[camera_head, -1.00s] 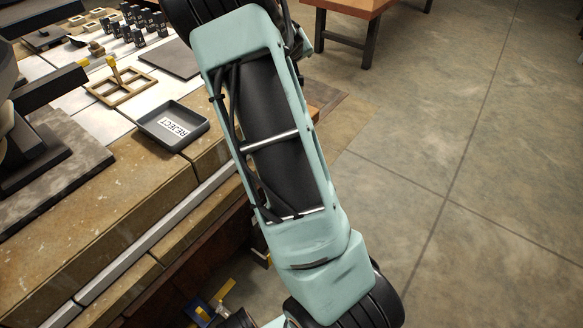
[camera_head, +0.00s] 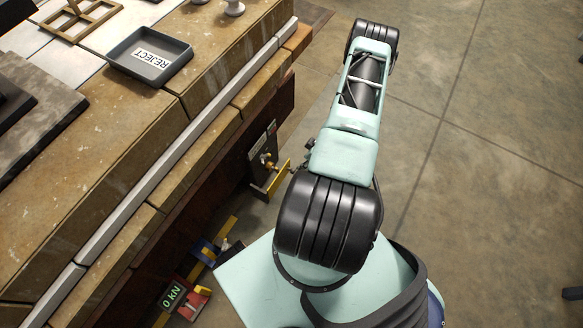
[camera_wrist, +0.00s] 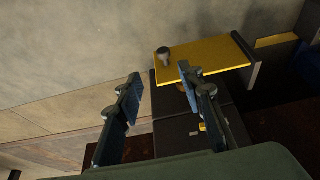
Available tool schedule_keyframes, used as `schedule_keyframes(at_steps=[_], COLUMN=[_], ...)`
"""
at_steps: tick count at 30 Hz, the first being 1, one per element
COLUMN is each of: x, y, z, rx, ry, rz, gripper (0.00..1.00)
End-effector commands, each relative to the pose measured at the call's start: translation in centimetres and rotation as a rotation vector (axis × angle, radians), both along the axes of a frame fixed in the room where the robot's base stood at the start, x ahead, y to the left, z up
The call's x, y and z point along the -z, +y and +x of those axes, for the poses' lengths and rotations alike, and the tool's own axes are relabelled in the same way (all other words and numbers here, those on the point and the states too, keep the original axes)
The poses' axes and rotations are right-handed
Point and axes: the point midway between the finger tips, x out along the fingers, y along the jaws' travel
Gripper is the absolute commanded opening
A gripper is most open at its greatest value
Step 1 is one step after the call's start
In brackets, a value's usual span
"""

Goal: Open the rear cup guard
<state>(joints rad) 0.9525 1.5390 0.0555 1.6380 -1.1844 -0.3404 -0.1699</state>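A yellow plate (camera_wrist: 215,55), which looks like a cup guard, lies across the upper middle of the wrist view. A small dark knob (camera_wrist: 163,51) stands at its left end, and a dark bracket edge (camera_wrist: 246,58) is at its right end. My gripper (camera_wrist: 160,76) is open and empty. Its right fingertip overlaps the plate in the picture; whether it touches is unclear. In the head view a yellow plate (camera_head: 278,180) projects from a dark fixture on the bench's side, beside my arm. I cannot tell for certain that it is the same plate.
The stone-topped bench (camera_head: 125,150) fills the left of the head view, with a REJECT tray (camera_head: 149,55) on it. Lower down are a blue fixture (camera_head: 204,251) and a green "0 kN" display (camera_head: 172,296).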

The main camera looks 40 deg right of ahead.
Motion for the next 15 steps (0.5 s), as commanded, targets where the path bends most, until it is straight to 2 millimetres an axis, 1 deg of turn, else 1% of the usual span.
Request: schedule_keyframes(at_steps=[1, 5, 15], x=[0.5, 1.8, 7.7], y=[0.4, 0.9, 1.7], z=[0.0, 0.3, 2.5], rx=[0.0, -0.001, 0.0], ry=[-0.006, -0.009, -0.008], rz=[0.01, 0.016, 0.014], gripper=[0.35, 0.35, 0.35])
